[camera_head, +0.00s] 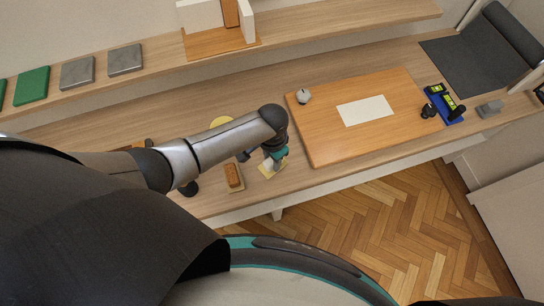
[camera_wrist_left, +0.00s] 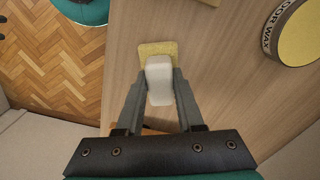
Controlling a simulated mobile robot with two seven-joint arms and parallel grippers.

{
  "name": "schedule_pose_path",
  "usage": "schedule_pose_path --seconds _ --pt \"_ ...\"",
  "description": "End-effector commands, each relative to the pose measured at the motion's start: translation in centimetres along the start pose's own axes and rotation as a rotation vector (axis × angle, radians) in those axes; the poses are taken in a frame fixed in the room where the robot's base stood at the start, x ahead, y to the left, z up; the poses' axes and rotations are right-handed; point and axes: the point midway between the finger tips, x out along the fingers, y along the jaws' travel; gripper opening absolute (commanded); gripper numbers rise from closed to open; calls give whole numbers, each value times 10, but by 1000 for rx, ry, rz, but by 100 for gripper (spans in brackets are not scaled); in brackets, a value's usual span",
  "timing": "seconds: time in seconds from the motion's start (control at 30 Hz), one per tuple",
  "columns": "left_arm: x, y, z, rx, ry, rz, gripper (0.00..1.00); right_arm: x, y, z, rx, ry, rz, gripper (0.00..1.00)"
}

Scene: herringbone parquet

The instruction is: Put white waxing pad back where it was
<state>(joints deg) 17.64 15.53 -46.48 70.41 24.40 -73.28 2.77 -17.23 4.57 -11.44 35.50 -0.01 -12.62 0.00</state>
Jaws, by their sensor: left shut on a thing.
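The white waxing pad (camera_wrist_left: 158,82) is between the two fingers of my left gripper (camera_wrist_left: 160,76) in the left wrist view. The fingers are shut on its sides. Its far end overlaps a small yellow square mat (camera_wrist_left: 147,50); I cannot tell whether the pad touches it. In the head view my left gripper (camera_head: 274,159) points down at the worktop's front edge, over the yellow mat (camera_head: 264,171). The gripper mostly hides the pad there. My right gripper is not in view.
A wax tin (camera_wrist_left: 302,32) stands close by, partly hidden by my arm in the head view (camera_head: 221,121). A brown block on a small base (camera_head: 233,176) lies left of the gripper. A wooden board (camera_head: 350,145) with a white sheet (camera_head: 365,111) is to the right.

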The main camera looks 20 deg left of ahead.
Motion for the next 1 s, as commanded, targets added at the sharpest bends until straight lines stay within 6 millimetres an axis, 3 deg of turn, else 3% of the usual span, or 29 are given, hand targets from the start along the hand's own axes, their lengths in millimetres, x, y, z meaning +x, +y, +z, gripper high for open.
schedule_pose_path --seconds 0.97,1.0 --pt "14 0 0 0 0 -1 0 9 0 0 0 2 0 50" --pt "13 0 0 0 0 -1 41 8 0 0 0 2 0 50"
